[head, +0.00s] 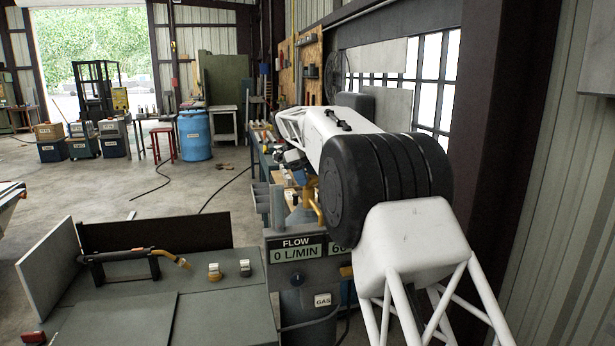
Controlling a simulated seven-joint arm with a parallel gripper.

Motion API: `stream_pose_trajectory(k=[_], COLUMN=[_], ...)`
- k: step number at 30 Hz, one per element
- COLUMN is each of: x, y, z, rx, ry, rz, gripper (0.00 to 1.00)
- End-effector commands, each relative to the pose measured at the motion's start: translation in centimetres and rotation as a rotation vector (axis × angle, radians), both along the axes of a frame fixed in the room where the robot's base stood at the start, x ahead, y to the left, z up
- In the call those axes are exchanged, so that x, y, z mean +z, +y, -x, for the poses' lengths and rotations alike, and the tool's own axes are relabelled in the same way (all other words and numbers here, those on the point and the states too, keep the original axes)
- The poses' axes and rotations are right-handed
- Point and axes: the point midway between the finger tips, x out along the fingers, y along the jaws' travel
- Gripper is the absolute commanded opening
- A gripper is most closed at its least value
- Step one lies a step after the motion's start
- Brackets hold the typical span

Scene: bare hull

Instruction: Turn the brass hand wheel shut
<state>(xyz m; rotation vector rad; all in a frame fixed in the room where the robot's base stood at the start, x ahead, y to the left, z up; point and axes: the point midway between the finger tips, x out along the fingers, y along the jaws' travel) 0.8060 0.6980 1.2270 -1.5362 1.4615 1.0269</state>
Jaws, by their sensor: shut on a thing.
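The brass hand wheel (317,205) shows only in part in the head view, as yellow metal on top of the grey flow unit (285,265). My black arm joint covers much of its right side. My gripper (300,178) is small and partly hidden at the far end of my white arm, just above the wheel. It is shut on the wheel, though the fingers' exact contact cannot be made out. The flow display (297,248) reads 0 L/MIN. A second display beside it is partly covered by my arm.
A grey bench (135,318) at the lower left carries a yellow-handled black tool (130,256) and two small knobs. A workbench with clutter runs behind the flow unit. A blue barrel (194,135) stands farther back. The floor at left centre is mostly open.

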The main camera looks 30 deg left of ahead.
Motion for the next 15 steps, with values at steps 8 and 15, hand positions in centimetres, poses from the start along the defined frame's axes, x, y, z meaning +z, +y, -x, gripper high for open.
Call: stream_pose_trajectory(k=[8,15], x=[0.05,0.01], y=[0.01,0.00], z=[0.01,0.00], rx=[0.001,0.001], ry=[-0.001,-0.001], rz=[0.000,0.000], gripper=[0.90,0.97])
